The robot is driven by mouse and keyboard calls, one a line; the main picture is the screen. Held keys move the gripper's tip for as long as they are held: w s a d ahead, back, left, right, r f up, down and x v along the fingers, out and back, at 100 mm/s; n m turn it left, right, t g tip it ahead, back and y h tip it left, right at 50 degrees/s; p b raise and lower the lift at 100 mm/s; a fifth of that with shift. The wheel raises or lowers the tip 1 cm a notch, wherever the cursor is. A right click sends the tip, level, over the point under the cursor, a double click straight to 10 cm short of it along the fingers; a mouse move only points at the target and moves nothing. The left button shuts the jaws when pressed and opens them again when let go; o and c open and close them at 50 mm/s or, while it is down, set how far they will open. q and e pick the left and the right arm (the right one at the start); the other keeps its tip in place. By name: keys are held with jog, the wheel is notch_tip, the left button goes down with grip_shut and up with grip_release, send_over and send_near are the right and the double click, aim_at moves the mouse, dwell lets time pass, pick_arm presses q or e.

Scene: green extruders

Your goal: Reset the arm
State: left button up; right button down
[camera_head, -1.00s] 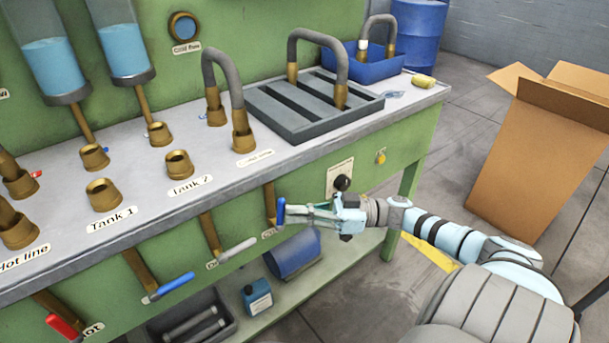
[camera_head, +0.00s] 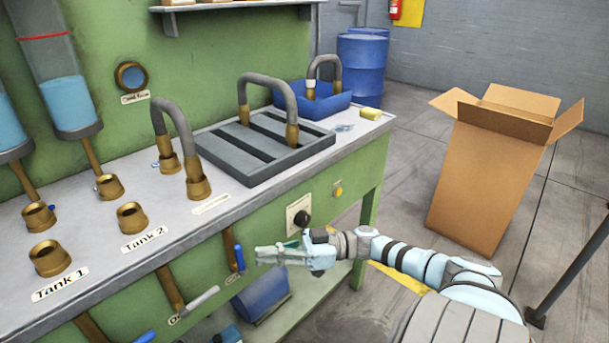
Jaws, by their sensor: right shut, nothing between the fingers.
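My right arm comes in from the lower right. My right gripper (camera_head: 268,256) is shut and empty in front of the green bench (camera_head: 345,185), below the worktop edge. Its fingertips point left, close to a blue-handled valve (camera_head: 239,257) on a brass pipe; I see a small gap between them. A black knob (camera_head: 303,217) on a white plate sits just above the gripper. My left gripper is not in view.
A grey slotted tray (camera_head: 262,165) with a hose, a blue bin (camera_head: 325,104) and a yellow sponge (camera_head: 371,113) lie on the worktop. An open cardboard box (camera_head: 482,185) stands at the right, blue barrels (camera_head: 360,65) behind. Floor between bench and box is clear.

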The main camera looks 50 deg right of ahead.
jog(key=r+v, duration=0.1)
jog(key=v, duration=1.1)
